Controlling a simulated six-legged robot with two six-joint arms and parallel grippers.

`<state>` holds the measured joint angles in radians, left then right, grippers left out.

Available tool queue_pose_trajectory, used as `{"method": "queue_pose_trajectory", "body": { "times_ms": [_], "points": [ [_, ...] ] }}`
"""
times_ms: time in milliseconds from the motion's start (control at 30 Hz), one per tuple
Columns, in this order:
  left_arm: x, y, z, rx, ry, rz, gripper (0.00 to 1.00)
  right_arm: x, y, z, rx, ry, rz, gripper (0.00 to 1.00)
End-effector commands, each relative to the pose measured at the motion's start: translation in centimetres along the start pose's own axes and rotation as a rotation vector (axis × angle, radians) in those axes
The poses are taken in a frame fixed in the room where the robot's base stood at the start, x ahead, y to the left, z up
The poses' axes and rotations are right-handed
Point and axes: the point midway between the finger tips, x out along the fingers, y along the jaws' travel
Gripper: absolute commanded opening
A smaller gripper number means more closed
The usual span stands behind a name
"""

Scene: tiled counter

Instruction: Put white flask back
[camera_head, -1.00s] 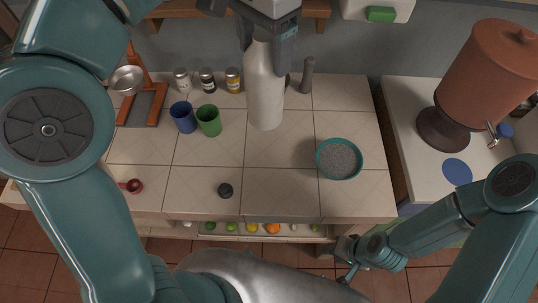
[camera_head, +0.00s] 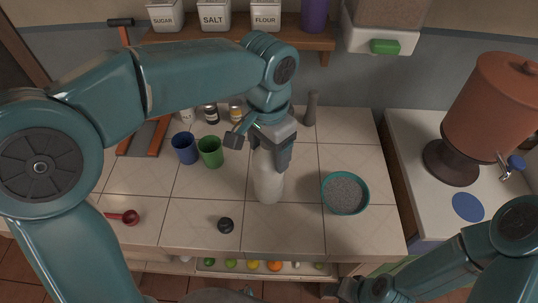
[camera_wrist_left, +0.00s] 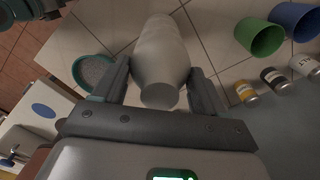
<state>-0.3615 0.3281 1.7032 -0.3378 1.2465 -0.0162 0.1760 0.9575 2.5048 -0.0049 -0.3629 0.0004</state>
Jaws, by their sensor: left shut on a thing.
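The white flask (camera_head: 268,182) stands roughly upright over the middle of the tiled counter, its upper part hidden by my left gripper (camera_head: 272,146) in the head view. The left gripper is shut on it; in the left wrist view the flask (camera_wrist_left: 160,55) sits between the two fingers (camera_wrist_left: 160,90). I cannot tell whether its base touches the tiles. A small black cap (camera_head: 225,225) lies on the counter in front and to the left. My right gripper (camera_head: 345,290) shows only in part at the bottom edge, and its jaws are unclear.
A teal bowl of grey grains (camera_head: 345,193) is to the flask's right. Green (camera_head: 210,152) and blue (camera_head: 184,148) cups are to its left, with small jars (camera_head: 236,112) behind. A shelf (camera_head: 230,40) holds canisters. A red scoop (camera_head: 126,217) lies at front left.

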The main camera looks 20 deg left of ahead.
Motion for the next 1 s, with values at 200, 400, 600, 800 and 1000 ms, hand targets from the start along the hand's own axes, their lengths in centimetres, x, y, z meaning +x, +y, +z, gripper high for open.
{"method": "queue_pose_trajectory", "body": {
  "times_ms": [200,400,600,800,1000],
  "points": [
    [2.4,-0.1,0.0,0.0,0.0,0.0,0.25,0.1,0.0,0.0,0.0,0.0,0.0,0.43],
    [2.4,-0.1,-0.1,0.0,0.001,0.0,0.25,0.1,0.0,0.0,0.0,0.0,0.0,0.43],
    [2.7,-0.1,0.0,0.0,0.0,0.0,0.88,0.3,0.1,0.0,0.0,0.0,0.0,0.43],
    [2.7,-0.1,0.0,0.0,0.0,0.0,0.97,0.3,0.1,0.0,0.0,0.0,0.0,0.43],
    [2.0,-0.1,-0.1,0.0,0.001,0.0,0.97,0.0,0.0,0.0,0.0,0.0,0.0,0.43]
  ]
}}
